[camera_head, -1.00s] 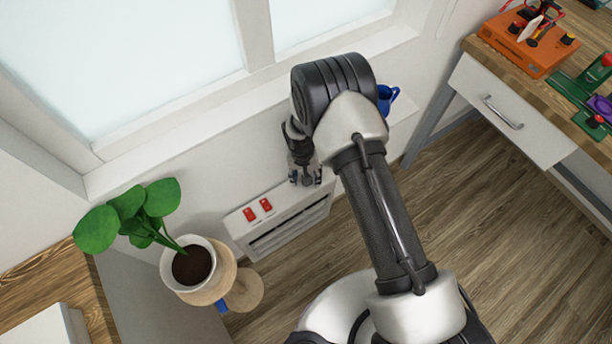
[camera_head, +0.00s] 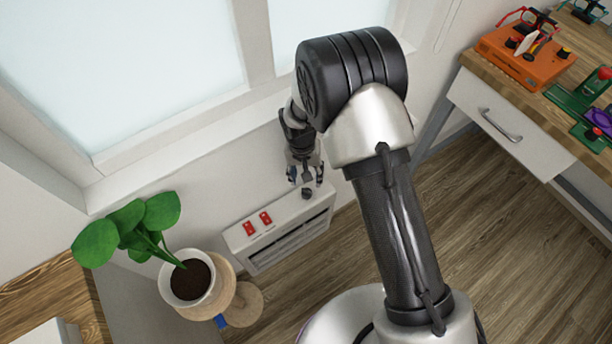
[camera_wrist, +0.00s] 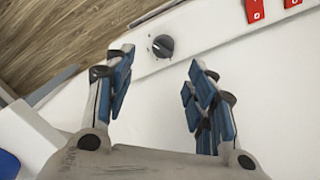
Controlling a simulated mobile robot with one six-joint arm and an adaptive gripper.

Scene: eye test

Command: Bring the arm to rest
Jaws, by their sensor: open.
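My gripper (camera_head: 305,175) is near the wall under the window, close to the heater's dark knob (camera_head: 307,193) in the head view. In the wrist view my gripper (camera_wrist: 158,75) is open, its two blue-padded fingers apart with nothing between them. The knob (camera_wrist: 163,46) shows just beyond the fingertips, apart from them. My arm reaches up from the lower right and bends at a large black joint. The heater (camera_head: 285,225) is a white box with a dark grille.
Two red switches (camera_head: 257,223) sit on the heater's top. A potted plant (camera_head: 187,283) stands on a wooden stand at lower left. The wooden floor between is partly covered by my arm.

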